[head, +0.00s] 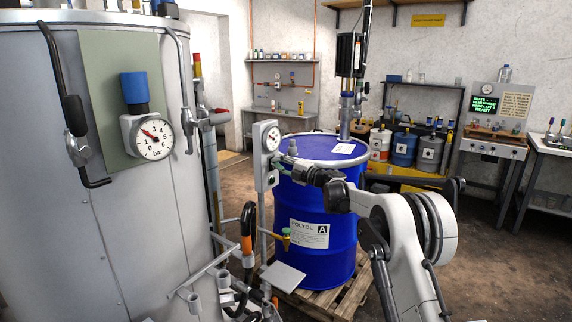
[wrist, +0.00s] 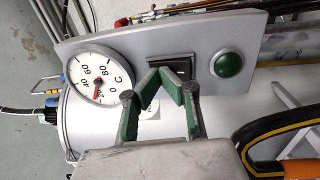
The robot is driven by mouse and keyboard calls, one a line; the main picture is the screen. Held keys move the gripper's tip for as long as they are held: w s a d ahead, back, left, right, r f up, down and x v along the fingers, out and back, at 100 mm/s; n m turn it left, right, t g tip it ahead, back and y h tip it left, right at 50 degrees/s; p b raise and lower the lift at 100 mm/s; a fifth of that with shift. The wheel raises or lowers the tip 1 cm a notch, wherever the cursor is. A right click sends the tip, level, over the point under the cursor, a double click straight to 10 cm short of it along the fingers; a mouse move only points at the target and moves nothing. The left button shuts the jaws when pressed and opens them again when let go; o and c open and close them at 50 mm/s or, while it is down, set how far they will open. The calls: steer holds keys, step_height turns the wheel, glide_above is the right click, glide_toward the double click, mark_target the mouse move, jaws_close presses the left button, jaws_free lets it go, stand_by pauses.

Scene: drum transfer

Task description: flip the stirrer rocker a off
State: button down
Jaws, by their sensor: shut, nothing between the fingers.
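The stirrer control panel (wrist: 225,55) is a grey plate with a round dial in °C, a black rocker switch (wrist: 176,62) and a round green button or lamp (wrist: 227,64) in the wrist view. In the head view the panel is the narrow grey box (head: 266,170) in front of the blue drum (head: 310,250) marked POLYOL A. My gripper (wrist: 164,74) is shut and empty, its green-padded fingertips right over the rocker and partly hiding it. Whether they touch it, and which way it is tipped, I cannot tell. In the head view my gripper (head: 284,164) reaches the panel's right side.
A large grey tank (head: 110,230) with a bar gauge (head: 152,137) stands at the left. Pipes and a hose with an orange band (head: 247,243) run below the panel. The drum stands on a wooden pallet (head: 345,295). Open floor lies to the right.

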steer(key=shift+d, duration=0.15)
steer(key=r+b+v, duration=0.1)
steer(key=r+v, duration=0.2)
steer(key=v, duration=1)
steer(key=shift+s+d+b, duration=0.2)
steer(key=shift+d+b, duration=0.15)
steer(key=shift+d, duration=0.05)
steer(key=shift+r, duration=0.1)
